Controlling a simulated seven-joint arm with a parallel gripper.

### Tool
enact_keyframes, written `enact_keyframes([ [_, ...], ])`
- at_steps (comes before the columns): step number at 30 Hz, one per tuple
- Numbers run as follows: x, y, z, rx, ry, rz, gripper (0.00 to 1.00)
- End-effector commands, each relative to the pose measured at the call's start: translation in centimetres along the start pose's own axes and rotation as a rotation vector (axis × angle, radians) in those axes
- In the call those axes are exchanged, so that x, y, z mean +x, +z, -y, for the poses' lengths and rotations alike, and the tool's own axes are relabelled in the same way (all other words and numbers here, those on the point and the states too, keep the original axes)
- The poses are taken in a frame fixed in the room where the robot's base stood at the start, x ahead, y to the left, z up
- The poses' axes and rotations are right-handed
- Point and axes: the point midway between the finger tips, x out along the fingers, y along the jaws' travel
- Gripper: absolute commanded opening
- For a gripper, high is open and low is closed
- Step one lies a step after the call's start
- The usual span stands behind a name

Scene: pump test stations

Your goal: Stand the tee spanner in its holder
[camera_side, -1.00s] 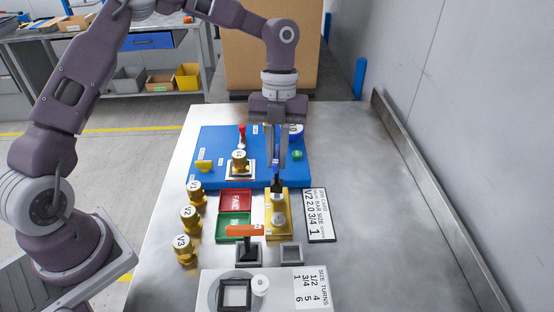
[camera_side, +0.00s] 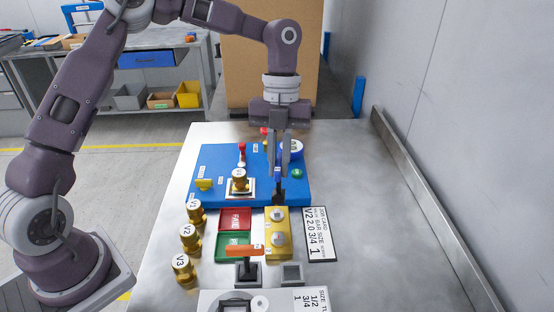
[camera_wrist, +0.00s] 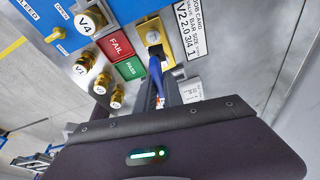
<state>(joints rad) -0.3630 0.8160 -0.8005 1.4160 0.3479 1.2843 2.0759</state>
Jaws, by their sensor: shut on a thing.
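The tool in my gripper (camera_side: 286,158), by the task the tee spanner (camera_side: 279,192), shows a dark lower end below the fingers. In the wrist view the tee spanner (camera_wrist: 155,68) shows a blue part. Its top is hidden between the fingers, so I cannot see its tee shape. I cannot tell whether the tip touches the block. Two square grey holders stand nearer the camera. The right holder (camera_side: 292,273) looks empty. The left holder (camera_side: 248,273) has an orange-topped, dark-stemmed tool (camera_side: 245,251) standing in it.
A blue panel (camera_side: 215,160) with a brass valve V4 (camera_side: 239,179) lies behind. Brass valves V1 (camera_side: 195,212), V2 (camera_side: 190,238) and V3 (camera_side: 183,268) stand left of the red (camera_side: 235,219) and green (camera_side: 233,246) trays. A job card (camera_side: 320,234) lies right; the bench beyond is clear.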

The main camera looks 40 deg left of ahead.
Motion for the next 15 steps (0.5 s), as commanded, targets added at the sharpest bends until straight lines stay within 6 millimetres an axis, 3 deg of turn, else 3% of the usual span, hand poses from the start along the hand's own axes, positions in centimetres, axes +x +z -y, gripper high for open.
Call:
enact_keyframes([
  [9,3.8,-9.7,3.7,-0.098,-0.027,0.001,0.00],
  [12,4.7,-11.7,4.1,-0.131,-0.035,-0.002,0.00],
  [15,5.3,-12.2,4.2,-0.146,-0.039,-0.003,0.00],
])
